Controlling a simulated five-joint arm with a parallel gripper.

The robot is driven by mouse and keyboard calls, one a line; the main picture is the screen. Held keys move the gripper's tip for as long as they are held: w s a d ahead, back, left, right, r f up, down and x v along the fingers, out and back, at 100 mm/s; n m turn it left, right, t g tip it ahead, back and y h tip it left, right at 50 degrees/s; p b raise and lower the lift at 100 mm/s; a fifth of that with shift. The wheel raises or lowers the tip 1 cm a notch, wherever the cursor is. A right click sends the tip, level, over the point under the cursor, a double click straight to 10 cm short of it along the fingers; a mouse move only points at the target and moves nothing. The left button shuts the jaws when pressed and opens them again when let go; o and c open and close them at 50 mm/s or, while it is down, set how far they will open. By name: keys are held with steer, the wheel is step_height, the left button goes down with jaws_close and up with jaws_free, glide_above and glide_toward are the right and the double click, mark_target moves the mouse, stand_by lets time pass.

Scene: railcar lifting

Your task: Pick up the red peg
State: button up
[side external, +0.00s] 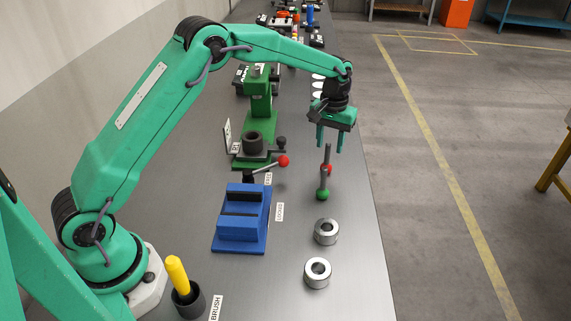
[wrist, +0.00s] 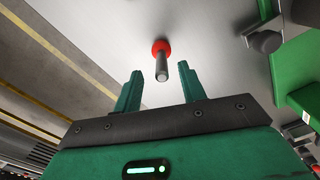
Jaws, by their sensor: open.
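The red peg (side external: 327,157) is a grey metal rod with a red ball or collar at its foot, standing upright on the bench. In the wrist view the red peg (wrist: 161,64) points toward the camera, in line with the gap between the fingers. My gripper (side external: 330,149) is open and points down, near and slightly above the peg's top. In the wrist view my gripper (wrist: 160,69) has a finger on each side of the peg's line, with nothing held. How far the fingertips are from the rod in depth is hard to tell.
A green-footed peg (side external: 323,187) stands just in front of the red one. Two metal rings (side external: 326,232) lie nearer. A blue vise (side external: 241,220) and a green press (side external: 258,115) stand to the left. The bench's right edge is close.

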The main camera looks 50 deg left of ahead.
mark_target(326, 164)
steer(key=shift+f, duration=0.1)
steer(key=shift+s+a+f, duration=0.1)
steer(key=shift+f, duration=2.4)
steer(key=shift+c, duration=0.2)
jaws_close()
